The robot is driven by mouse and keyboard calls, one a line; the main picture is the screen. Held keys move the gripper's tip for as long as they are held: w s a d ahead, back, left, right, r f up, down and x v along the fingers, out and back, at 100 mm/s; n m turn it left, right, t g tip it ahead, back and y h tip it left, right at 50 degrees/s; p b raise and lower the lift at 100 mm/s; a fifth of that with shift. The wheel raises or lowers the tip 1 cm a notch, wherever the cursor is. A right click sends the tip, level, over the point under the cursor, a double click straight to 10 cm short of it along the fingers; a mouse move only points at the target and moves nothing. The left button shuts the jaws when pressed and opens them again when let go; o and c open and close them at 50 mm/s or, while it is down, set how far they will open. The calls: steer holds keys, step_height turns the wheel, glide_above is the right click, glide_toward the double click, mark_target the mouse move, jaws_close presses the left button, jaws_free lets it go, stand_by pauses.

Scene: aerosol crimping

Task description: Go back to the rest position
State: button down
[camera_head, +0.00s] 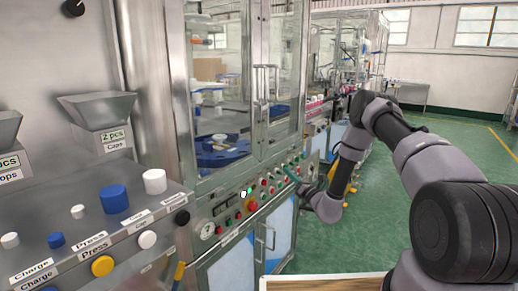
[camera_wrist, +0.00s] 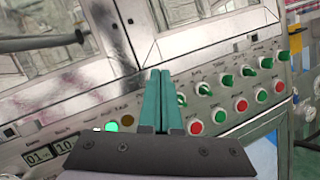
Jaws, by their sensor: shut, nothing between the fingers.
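My gripper (camera_head: 291,174) is at the end of my arm, close in front of the machine's control panel (camera_head: 225,207) in the head view. In the wrist view its two green fingers (camera_wrist: 160,80) are pressed together with nothing between them. They point at the panel (camera_wrist: 150,125), beside a row of green knobs and red buttons. The fingertips cover part of the panel, and I cannot tell whether they touch it. A lit green button (camera_wrist: 112,127) shows left of the fingers.
A steel console with blue (camera_head: 115,198), white and yellow (camera_head: 102,266) buttons stands at the left. Glass doors (camera_head: 283,80) with handles rise above the panel. A wooden edge (camera_head: 325,282) lies at the bottom. Green floor (camera_head: 385,215) is open behind and right of my arm.

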steer(key=s+a+r+n+g+y, duration=0.2)
steer(key=s+a+r+n+g, duration=0.15)
steer(key=r+n+g, duration=0.35)
steer(key=s+a+r+n+g+y, duration=0.25)
steer(key=s+r+n, duration=0.2)
steer(key=r, duration=0.45)
steer(key=s+a+r+n+g+y, duration=0.2)
steer(key=s+r+n+g, duration=0.3)
steer(key=r, duration=0.3)
steer(key=s+d+r+n+g+h, duration=0.2)
steer(key=s+r+n+g+h, duration=0.4)
steer(key=s, duration=0.5)
steer(key=s+d+r+n+t+h, duration=0.3)
steer(key=s+d+r+t+h, duration=0.1)
steer(key=s+d, duration=0.4)
steer(key=s+d+r+n+t+h, duration=0.4)
steer(key=s+d+t+h, duration=0.2)
steer(key=s+d, duration=0.3)
steer(key=shift+d+h, duration=0.35)
steer(key=shift+d, duration=0.3)
